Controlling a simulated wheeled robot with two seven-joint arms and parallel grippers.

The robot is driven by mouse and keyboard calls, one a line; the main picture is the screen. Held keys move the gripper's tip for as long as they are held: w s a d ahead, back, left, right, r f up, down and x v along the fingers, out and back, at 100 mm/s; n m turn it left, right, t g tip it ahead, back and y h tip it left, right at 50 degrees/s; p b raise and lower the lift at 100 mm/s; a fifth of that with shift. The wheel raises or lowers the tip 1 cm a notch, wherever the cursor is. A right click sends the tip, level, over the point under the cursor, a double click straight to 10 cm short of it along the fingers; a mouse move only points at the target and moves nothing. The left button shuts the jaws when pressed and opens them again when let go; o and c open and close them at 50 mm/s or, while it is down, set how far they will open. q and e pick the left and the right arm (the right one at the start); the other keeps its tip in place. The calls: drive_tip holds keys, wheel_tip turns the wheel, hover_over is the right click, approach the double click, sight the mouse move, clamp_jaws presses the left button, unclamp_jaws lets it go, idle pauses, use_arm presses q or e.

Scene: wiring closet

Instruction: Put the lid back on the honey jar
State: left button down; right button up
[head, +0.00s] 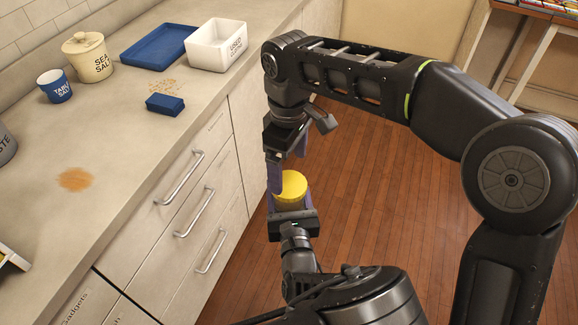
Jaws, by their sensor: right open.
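The honey jar (287,205) is held up in front of the counter drawers, over the floor, and looks roughly upright. Its round yellow lid (291,184) shows at the top; I cannot tell whether it is seated fully. My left gripper (291,212), coming from below, is shut on the jar's body, which its fingers mostly hide. My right gripper (287,168) is open just above the lid. One of its purple fingers hangs down at the lid's left side; the other is partly hidden behind the wrist parts.
On the counter (130,140) stand a sea salt pot (88,60), a table salt cup (55,86), a blue tray (158,47), a white used-cloths bin (217,45) and a blue sponge (165,104). A brown stain (75,179) marks the counter. The wooden floor (380,190) is clear.

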sight(289, 184)
wheel_tip(289, 184, up, 3)
drive_tip(key=shift+f+n, duration=0.15)
drive_tip(key=shift+n, duration=0.35)
drive_tip(key=shift+f, duration=0.1)
drive_tip(key=shift+f, duration=3.95)
drive_tip(key=shift+c, duration=0.3)
drive_tip(key=c, duration=1.4)
drive_tip(key=o, duration=1.6)
